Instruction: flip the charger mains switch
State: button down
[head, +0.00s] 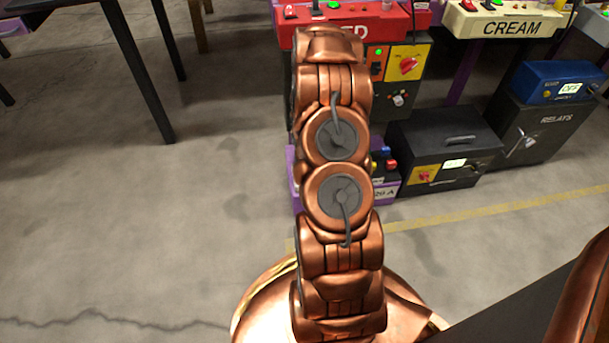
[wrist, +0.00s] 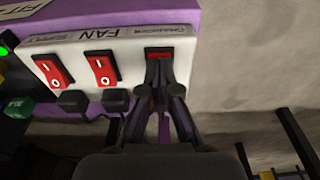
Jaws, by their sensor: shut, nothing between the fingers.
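In the wrist view a white panel on a purple housing carries red rocker switches marked I and O. Two of them, the left rocker (wrist: 53,70) and the middle rocker (wrist: 101,69), show whole. The right rocker (wrist: 159,52) is partly hidden behind my fingertips. My gripper (wrist: 163,76) is shut and empty, its tips at the right rocker; I cannot tell whether they touch it. The panel lettering is upside down; FAN reads clearly, but the small label over the right rocker is too blurred to read. I cannot tell which switch is the charger mains. My arm hides the gripper in the head view.
In the head view a red console (head: 300,37), a cream console (head: 480,22), a black box (head: 425,140) and a RELAYS cabinet (head: 545,130) stand behind my arm.

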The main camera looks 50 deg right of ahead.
jog(key=shift+r+p, duration=1.65)
jog(key=shift+r, duration=1.85)
jog(key=s+a+r+n+g+p, duration=0.15)
jog(key=a+r+p, duration=0.5)
jog(key=r, duration=0.75)
jog(key=s+a+r+n+p, duration=0.15)
jog(key=a+r+p, duration=0.55)
jog(key=r, duration=0.7)
jog(key=s+a+r+n+p, duration=0.15)
jog(key=a+r+p, duration=0.55)
jog(key=r, duration=0.7)
jog(key=s+a+r+n+p, duration=0.1)
jog(key=s+a+r+p, duration=0.3)
jog(key=r, duration=0.5)
jog(key=s+a+r+n+g+p, duration=0.1)
jog(key=s+a+r+p, duration=0.3)
jog(key=s+r+p, duration=0.4)
jog(key=s+a+r+n+y+p, duration=0.1)
jog(key=s+a+r+p, duration=0.3)
jog(key=r, duration=0.6)
jog(key=s+p, duration=0.2)
jog(key=s, duration=0.1)
jog(key=shift+r+g, duration=0.35)
jog(key=shift+r, duration=0.05)
